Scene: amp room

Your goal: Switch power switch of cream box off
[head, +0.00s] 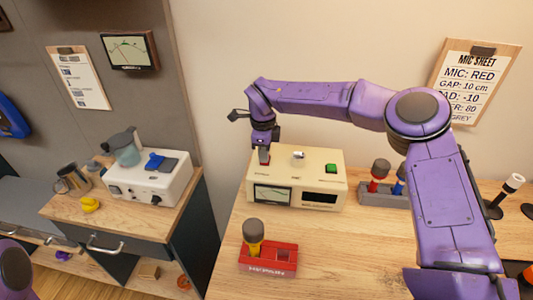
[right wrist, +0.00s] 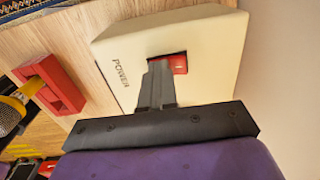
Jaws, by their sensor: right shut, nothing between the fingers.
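The cream box (head: 325,163) stands on the wooden table in the head view, with a meter and a dark display on its front. In the right wrist view the cream box (right wrist: 210,38) fills the middle, with the word POWER beside its red power switch (right wrist: 180,64). My right gripper (head: 263,160) points down at the top left of the box. In the right wrist view the shut fingertips (right wrist: 160,68) are at the edge of the red switch and cover part of it. I cannot tell whether they touch it. My left gripper is not in view.
A red holder (head: 268,260) with a yellow-and-grey microphone (head: 253,237) stands in front of the box. A grey rack (head: 383,194) with microphones is right of it. A white device (head: 150,178) sits on the left cabinet. The front middle of the table is clear.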

